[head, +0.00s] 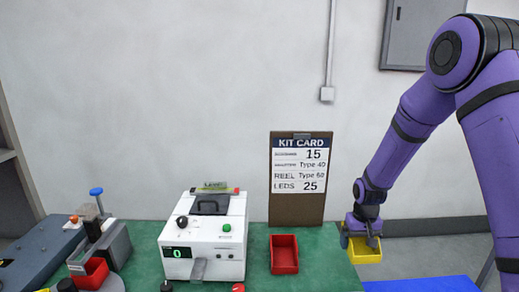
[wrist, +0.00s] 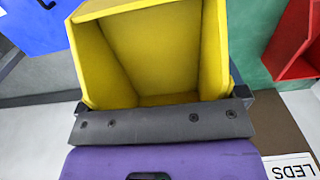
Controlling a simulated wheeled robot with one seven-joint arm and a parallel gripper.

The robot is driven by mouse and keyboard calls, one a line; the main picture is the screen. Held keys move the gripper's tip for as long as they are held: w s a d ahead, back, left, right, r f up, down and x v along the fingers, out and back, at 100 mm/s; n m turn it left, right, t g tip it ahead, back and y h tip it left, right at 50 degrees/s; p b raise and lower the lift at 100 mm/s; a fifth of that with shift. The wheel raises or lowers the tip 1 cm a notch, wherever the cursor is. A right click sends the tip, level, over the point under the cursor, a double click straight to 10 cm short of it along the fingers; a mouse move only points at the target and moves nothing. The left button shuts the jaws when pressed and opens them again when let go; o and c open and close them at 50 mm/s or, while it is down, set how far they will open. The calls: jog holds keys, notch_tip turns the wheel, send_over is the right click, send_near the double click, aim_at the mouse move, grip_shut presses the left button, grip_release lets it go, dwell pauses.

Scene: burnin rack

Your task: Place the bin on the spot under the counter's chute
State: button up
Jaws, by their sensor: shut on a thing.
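A yellow open-topped bin (head: 366,253) is held by my gripper (head: 361,230) in the air, right of the green-topped table. In the wrist view the empty inside of the yellow bin (wrist: 150,50) faces the camera, and its near wall is at the dark gripper bar (wrist: 165,122). The counter (head: 205,238) is a white machine on the table, with a green "0" on its display. Its grey metal chute (head: 198,270) sticks out at the front. The spot under the chute is not clearly visible.
A red bin (head: 284,255) stands on the green table (head: 325,262) right of the counter. Another red bin (head: 92,274) is at a grey device on the left. A kit card (head: 298,178) stands behind. A blue surface (head: 425,284) is at lower right.

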notch_tip(320, 180, down, 6)
notch_tip(320, 180, up, 7)
notch_tip(320, 180, down, 7)
jog(key=shift+r, duration=0.1)
jog(key=shift+a, duration=0.4)
notch_tip(320, 180, up, 6)
jog(key=r, duration=0.1)
send_over(324, 274)
jog(key=shift+f, duration=5.1)
jog(key=shift+f, duration=0.15)
jog(key=o, duration=0.7)
jog(key=shift+c, duration=0.2)
